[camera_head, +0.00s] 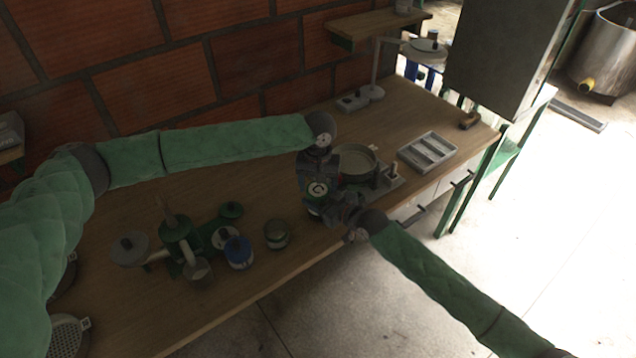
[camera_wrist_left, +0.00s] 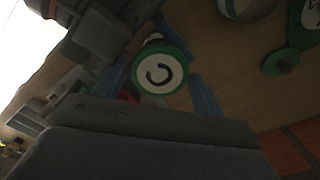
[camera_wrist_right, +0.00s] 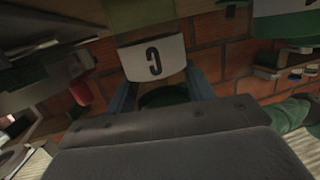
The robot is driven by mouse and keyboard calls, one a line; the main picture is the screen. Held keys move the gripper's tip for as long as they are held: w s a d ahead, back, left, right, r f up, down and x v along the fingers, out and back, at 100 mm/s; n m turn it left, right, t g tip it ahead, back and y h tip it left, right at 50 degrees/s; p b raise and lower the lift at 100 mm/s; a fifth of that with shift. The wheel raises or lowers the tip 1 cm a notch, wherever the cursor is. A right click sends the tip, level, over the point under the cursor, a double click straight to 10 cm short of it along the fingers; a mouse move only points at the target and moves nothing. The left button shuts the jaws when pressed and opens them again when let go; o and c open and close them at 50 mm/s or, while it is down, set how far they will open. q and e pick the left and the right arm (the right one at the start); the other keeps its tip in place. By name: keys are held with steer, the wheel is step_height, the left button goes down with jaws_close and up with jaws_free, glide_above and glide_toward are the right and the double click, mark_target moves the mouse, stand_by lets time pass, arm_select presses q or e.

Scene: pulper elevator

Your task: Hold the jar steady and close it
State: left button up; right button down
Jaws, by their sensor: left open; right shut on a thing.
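The jar (camera_head: 318,189) stands near the table's front edge, with a round green-rimmed top and a white face. In the left wrist view this round top (camera_wrist_left: 158,74) bears a dark curved mark. My left gripper (camera_head: 316,178) is over it, its open blue fingers on either side of the top; contact is not clear. My right gripper (camera_head: 334,206) comes from the front right and is shut on the jar. In the right wrist view a white label (camera_wrist_right: 152,59) with a dark curved mark shows at its fingertips. Most of the jar's body is hidden by the grippers.
A glass jar (camera_head: 277,236) and a blue-topped jar (camera_head: 239,254) stand to the left, beside a green grinder-like device (camera_head: 178,238). A round pan (camera_head: 356,160) stands just behind the grippers.

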arm_select(q)
steer(key=shift+c, duration=0.2)
steer(key=c, duration=0.8)
steer(key=o, duration=1.1)
steer(key=shift+r, duration=0.1)
steer(key=shift+r, duration=2.15)
steer(key=o, duration=0.4)
steer(key=shift+r, duration=0.15)
